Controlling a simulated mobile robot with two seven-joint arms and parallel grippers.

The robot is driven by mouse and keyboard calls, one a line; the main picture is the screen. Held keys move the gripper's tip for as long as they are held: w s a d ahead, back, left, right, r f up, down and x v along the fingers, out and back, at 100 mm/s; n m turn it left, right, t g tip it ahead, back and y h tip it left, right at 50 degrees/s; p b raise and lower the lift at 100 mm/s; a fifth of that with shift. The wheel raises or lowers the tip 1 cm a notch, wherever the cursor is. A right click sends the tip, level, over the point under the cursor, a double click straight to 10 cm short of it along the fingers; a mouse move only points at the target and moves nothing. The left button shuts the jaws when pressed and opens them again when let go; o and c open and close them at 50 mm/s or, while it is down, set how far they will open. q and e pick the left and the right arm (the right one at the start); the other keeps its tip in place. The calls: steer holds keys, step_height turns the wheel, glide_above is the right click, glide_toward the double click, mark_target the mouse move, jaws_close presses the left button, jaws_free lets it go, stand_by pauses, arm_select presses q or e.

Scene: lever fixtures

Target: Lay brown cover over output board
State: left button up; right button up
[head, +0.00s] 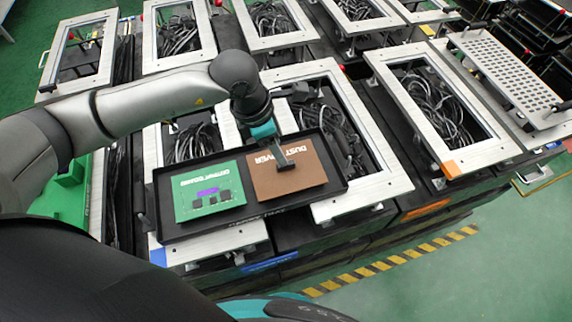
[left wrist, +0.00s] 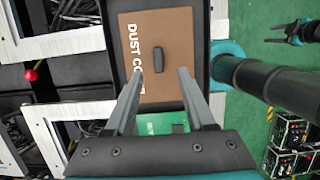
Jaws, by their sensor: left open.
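The brown cover (head: 305,173), lettered DUST COVER, lies flat in the right part of a black tray (head: 262,222). It also shows in the left wrist view (left wrist: 178,30), with a dark handle (left wrist: 158,65) standing at its middle. The green output board (head: 208,192) lies beside it in the left part of the tray, uncovered, with a purple patch and dark chips. My left gripper (head: 281,152) is over the cover. In the left wrist view its fingers (left wrist: 160,73) are apart, one to each side of the handle, not visibly touching it. My fingers and palm partly hide the board there.
The tray sits on metal-framed bays holding dark cables (head: 190,140). More such frames (head: 440,108) stand behind and to the right. A perforated plate (head: 505,72) lies at the upper right. A small dark gripper shape, perhaps my right gripper (left wrist: 290,32), shows in the left wrist view.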

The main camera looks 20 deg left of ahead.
arm_select(q)
steer(key=shift+p+x, duration=0.4)
steer(key=shift+x, duration=3.15)
steer(key=shift+w+a, duration=0.1)
jaws_close()
